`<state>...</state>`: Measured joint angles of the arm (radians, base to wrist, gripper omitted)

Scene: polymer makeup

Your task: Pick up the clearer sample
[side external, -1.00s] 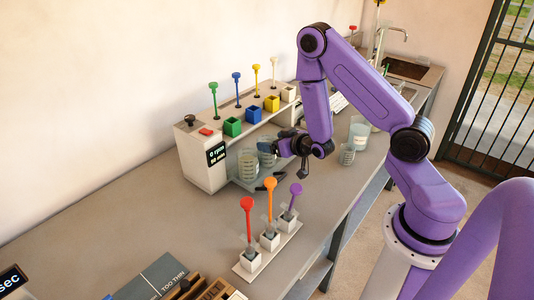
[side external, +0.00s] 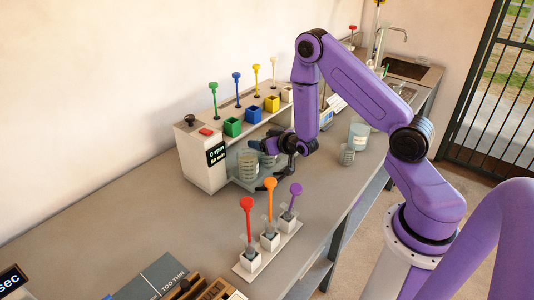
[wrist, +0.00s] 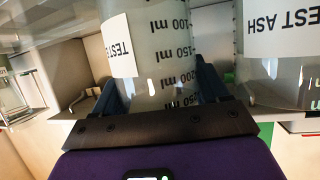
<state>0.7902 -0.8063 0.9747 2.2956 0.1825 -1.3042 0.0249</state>
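Two graduated beakers stand side by side on the low platform of the white machine. In the wrist view, one beaker (wrist: 160,45) with a partly hidden TEST label is between my gripper's fingers (wrist: 160,85). The other beaker (wrist: 280,65), labelled TEST ASH, is to its right, outside the fingers. Both look greyish and translucent; I cannot tell which is clearer. In the side view my gripper (side external: 275,147) is low at the right-hand beaker (side external: 267,159), and the left-hand beaker (side external: 248,165) is free. The fingers straddle the beaker wall closely, but whether they press on it is unclear.
The white machine (side external: 203,165) with a display stands behind, with coloured cubes and stirrers on its shelf. A rack (side external: 268,253) with red, orange and purple droppers is in front. More beakers (side external: 358,135) stand to the right.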

